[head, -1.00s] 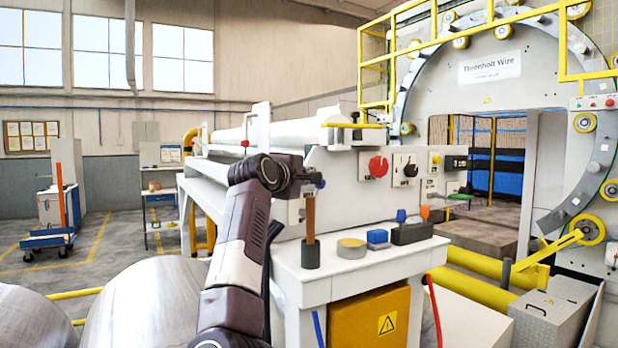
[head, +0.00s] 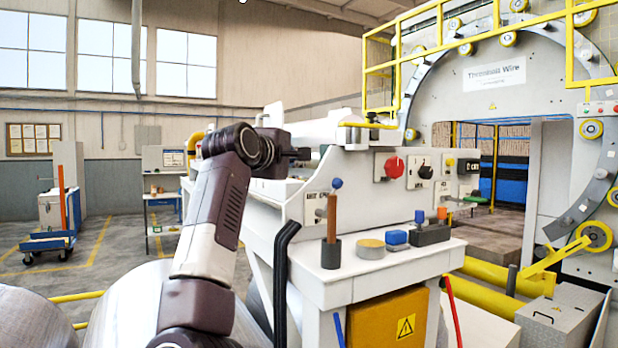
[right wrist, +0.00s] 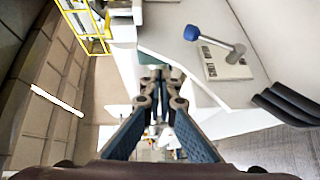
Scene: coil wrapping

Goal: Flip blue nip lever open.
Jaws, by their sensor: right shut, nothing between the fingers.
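The blue nip lever has a blue ball knob (head: 337,183) on a short grey shaft, tilted up and to the right from a labelled plate on the machine's white end panel. In the right wrist view the blue knob (right wrist: 191,33) and its shaft stand out from the plate (right wrist: 227,64), right of and apart from the fingers. My right gripper (head: 303,153) is above and left of the knob in the head view. In the right wrist view its fingertips (right wrist: 155,72) are together and empty. My left gripper is in neither view.
The white ledge (head: 372,278) below holds an upright brown handle (head: 331,218) in a dark cup, a yellow-topped disc (head: 371,248) and a blue block (head: 395,238). A red knob (head: 394,167) is on the panel to the right. A black hose (head: 282,270) hangs left of the ledge.

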